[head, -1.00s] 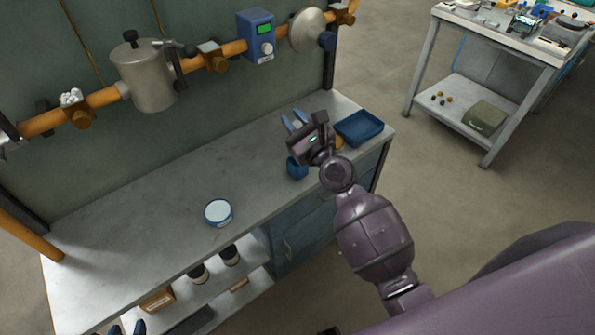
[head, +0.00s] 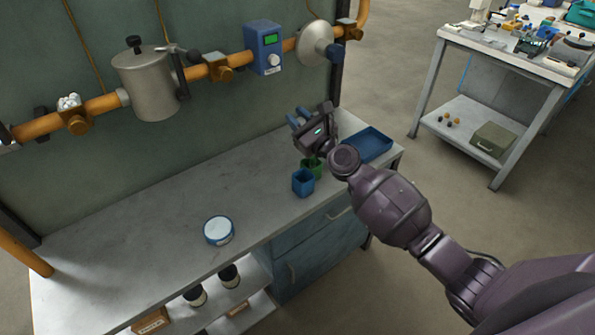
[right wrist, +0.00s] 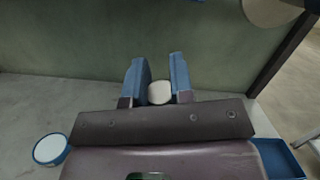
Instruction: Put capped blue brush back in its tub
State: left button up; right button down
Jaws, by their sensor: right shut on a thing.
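My right gripper (head: 296,118) is above the right end of the grey bench, its two blue fingers pointing away towards the back wall. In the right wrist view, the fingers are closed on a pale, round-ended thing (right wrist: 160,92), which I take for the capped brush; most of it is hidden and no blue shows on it. A blue square tub (head: 303,183) stands on the bench below and in front of the gripper. A green tub (head: 313,168) stands just behind it, partly covered by the gripper. My left gripper is not in view.
A blue tray (head: 368,145) lies at the bench's right end, beside my right arm. A round white-topped blue tin (head: 218,230) stands on the bench to the left. An orange pipe (head: 102,97) with a grey canister (head: 150,85) runs along the wall. The bench middle is clear.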

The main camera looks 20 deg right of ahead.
notch_tip(320, 180, down, 15)
jog(key=b, duration=1)
jog(key=shift+f, duration=0.2)
jog(key=c, duration=1)
grip_release()
jog(key=shift+r, duration=0.1)
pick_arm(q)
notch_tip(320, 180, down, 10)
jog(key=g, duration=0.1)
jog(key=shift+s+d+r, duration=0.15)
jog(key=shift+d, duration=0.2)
